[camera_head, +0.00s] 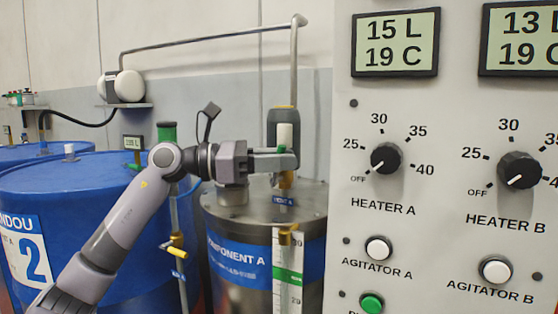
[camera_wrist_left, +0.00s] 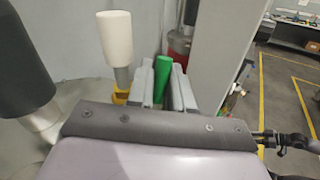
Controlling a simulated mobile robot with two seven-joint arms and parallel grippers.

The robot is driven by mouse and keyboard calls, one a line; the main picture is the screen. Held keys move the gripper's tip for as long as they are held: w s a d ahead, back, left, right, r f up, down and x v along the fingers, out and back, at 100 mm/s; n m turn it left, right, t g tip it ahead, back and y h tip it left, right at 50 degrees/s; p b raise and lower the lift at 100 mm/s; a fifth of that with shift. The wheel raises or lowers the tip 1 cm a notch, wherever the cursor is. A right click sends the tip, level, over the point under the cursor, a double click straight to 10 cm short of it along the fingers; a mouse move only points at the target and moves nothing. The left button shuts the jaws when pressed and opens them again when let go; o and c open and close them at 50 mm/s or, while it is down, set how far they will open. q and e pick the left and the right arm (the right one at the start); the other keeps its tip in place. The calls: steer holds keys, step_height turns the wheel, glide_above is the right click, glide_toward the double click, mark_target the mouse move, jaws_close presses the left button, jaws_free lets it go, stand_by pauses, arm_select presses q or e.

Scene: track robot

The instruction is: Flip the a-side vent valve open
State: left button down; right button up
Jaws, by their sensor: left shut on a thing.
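The a-side vent valve stands on the lid of the steel Component A tank (camera_head: 240,292), above a blue vent tag (camera_head: 284,200). Its brass body (camera_wrist_left: 121,97) shows in the left wrist view below a white cylinder (camera_wrist_left: 115,38). My left gripper (camera_head: 288,158) reaches in from the left at the valve. Its fingers (camera_wrist_left: 162,88) are shut on the green handle (camera_wrist_left: 163,72), which shows between them in the wrist view. The fingers hide most of the handle and valve in the head view, so I cannot tell the handle's angle there. My right gripper is not in view.
The control panel (camera_head: 450,100) with heater knobs and agitator buttons stands close on the right. A blue drum (camera_head: 90,200) stands at the left. A pipe (camera_head: 210,40) runs along the wall. A yellow-handled valve (camera_head: 177,252) hangs below my arm.

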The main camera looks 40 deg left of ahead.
arm_select(q)
steer(key=b, duration=0.1)
steer(key=n+t+h+b, duration=0.1)
steer(key=shift+s+a+f+b, duration=0.1)
steer(key=shift+a+f+b, duration=0.2)
steer(key=shift+b, duration=0.1)
steer(key=shift+r+t+b, duration=0.1)
steer(key=shift+t+b, duration=0.2)
steer(key=shift+a+r+n, duration=0.1)
steer(key=shift+a+n, duration=0.05)
steer(key=shift+n, duration=0.15)
steer(key=shift+r+h, duration=0.15)
steer(key=shift+h, duration=0.15)
steer(key=c, duration=1.1)
jaws_free()
steer(key=shift+s+t, duration=0.1)
steer(key=shift+t, duration=0.2)
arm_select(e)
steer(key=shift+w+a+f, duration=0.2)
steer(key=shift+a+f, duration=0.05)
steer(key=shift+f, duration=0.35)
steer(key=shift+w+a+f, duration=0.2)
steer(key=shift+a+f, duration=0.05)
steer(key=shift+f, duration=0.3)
